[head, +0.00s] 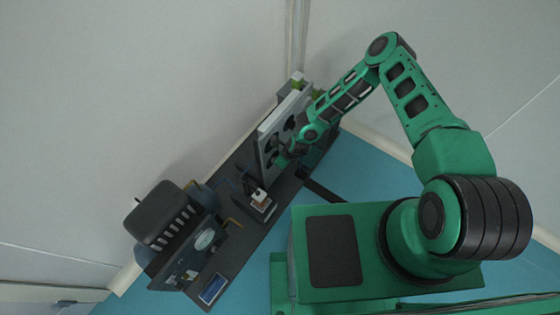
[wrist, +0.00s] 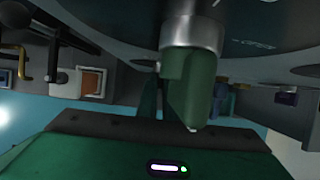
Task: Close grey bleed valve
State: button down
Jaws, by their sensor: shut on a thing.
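My gripper (wrist: 190,70) shows in the wrist view as green fingers pressed together at the base of a silver-grey cylindrical stem, which I take for the grey bleed valve (wrist: 192,30). The fingers are shut on it. In the head view my gripper (head: 284,159) is at the face of an upright grey panel (head: 266,133) with black round parts. The valve is hidden there by my gripper and arm. I cannot tell how far the valve is turned.
A dark machine with a ribbed black housing (head: 163,212) stands at the left end of the dark bench. A small box with a white and orange top (head: 260,200) sits between it and the panel, also in the wrist view (wrist: 92,82). Blue floor (head: 255,262) lies in front.

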jog(key=c, duration=1.9)
grip_release()
jog(key=v, duration=1)
jog(key=shift+r, duration=0.35)
